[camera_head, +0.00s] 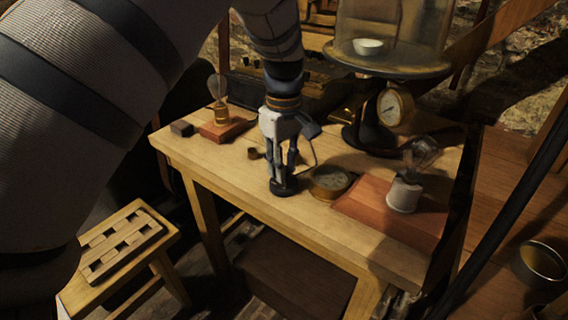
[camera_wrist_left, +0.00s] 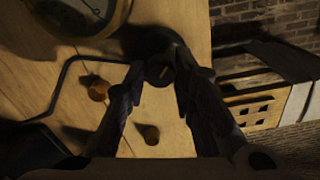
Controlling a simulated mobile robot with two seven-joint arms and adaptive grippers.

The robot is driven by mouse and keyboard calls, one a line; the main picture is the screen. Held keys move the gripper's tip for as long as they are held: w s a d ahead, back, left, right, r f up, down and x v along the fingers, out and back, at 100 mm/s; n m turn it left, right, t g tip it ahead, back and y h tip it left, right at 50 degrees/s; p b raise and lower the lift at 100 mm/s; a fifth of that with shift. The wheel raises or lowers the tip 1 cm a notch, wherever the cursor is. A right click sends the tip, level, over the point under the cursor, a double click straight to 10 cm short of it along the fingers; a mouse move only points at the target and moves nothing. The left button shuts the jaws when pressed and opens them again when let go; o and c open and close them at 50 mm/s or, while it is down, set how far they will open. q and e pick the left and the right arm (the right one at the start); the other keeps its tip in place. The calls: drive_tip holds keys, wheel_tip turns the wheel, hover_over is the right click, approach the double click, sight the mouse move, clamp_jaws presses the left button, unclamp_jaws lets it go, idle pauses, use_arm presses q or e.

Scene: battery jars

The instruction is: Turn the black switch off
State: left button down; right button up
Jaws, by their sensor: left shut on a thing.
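The black switch (camera_head: 285,188) is a small round black piece on the wooden table, near its front edge. My left gripper (camera_head: 283,177) comes straight down over it, with its fingertips closed on the switch's upper part. In the left wrist view the fingertips (camera_wrist_left: 162,82) meet at the switch's round knob (camera_wrist_left: 160,67), and its dark base (camera_wrist_left: 160,40) shows behind them. The fingers hide part of the knob, so which way it is turned is hard to tell. My right gripper is not in view.
A brass gauge (camera_head: 330,182) lies close right of the switch. A bulb in a white holder (camera_head: 404,194) stands on a red-brown board. A small bulb on a wooden block (camera_head: 222,128) is at the back left. A glass-domed stand (camera_head: 388,62) is behind.

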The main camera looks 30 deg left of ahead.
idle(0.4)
use_arm(q)
drive_tip(key=c, duration=1.3)
unclamp_jaws()
drive_tip(key=shift+c, duration=0.2)
wheel_tip(320, 180, up, 12)
